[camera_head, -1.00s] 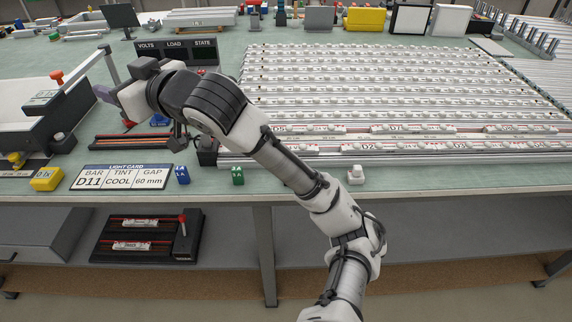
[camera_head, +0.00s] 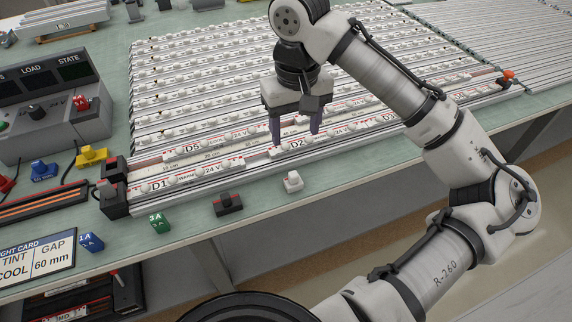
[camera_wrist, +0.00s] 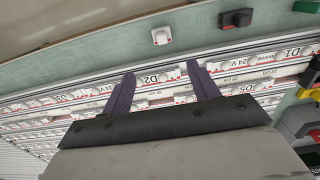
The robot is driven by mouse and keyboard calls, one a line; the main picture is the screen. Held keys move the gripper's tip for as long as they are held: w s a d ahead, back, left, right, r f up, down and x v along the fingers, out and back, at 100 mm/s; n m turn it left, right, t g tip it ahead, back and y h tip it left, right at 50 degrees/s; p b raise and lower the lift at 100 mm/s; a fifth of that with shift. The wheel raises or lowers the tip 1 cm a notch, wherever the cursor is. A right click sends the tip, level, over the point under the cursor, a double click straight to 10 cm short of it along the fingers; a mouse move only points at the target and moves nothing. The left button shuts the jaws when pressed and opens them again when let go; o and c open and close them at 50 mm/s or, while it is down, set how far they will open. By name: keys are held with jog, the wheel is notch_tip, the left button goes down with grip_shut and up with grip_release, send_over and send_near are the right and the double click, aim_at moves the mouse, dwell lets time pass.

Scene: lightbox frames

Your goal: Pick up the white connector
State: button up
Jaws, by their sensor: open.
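The white connector (camera_head: 293,182) is a small white block with a raised top. It sits on the green bench top near the front edge, just in front of the light-bar rows. It also shows at the top of the wrist view (camera_wrist: 161,36). My gripper (camera_head: 296,138) is open, with two dark purple fingers pointing down over the front bars near the D2 label. In the wrist view the fingers (camera_wrist: 160,80) are spread over the D2 bar with nothing held between them. The connector lies beyond the fingertips, apart from them.
A green tag block (camera_head: 160,222) and a blue one (camera_head: 91,242) stand farther left. Rows of light bars (camera_head: 200,100) fill the bench behind. Bare bench lies right of the connector.

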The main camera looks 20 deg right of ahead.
aim_at(293, 174)
jog(key=f, duration=0.8)
jog(key=shift+s+p, duration=0.2)
jog(key=shift+p, duration=0.15)
jog(key=shift+s+a+f+p, duration=0.1)
jog(key=shift+f+p, duration=0.1)
jog(key=shift+f, duration=0.75)
jog(key=shift+s+a+f+p, duration=0.15)
jog(key=shift+f+p, duration=0.1)
jog(key=shift+f, duration=0.7)
jog(key=shift+s+a+f+p, duration=0.1)
jog(key=shift+f+p, duration=0.1)
jog(key=shift+f, duration=0.75)
jog(key=c, duration=1.1)
jog(key=shift+o, duration=0.2)
jog(key=shift+r, duration=0.1)
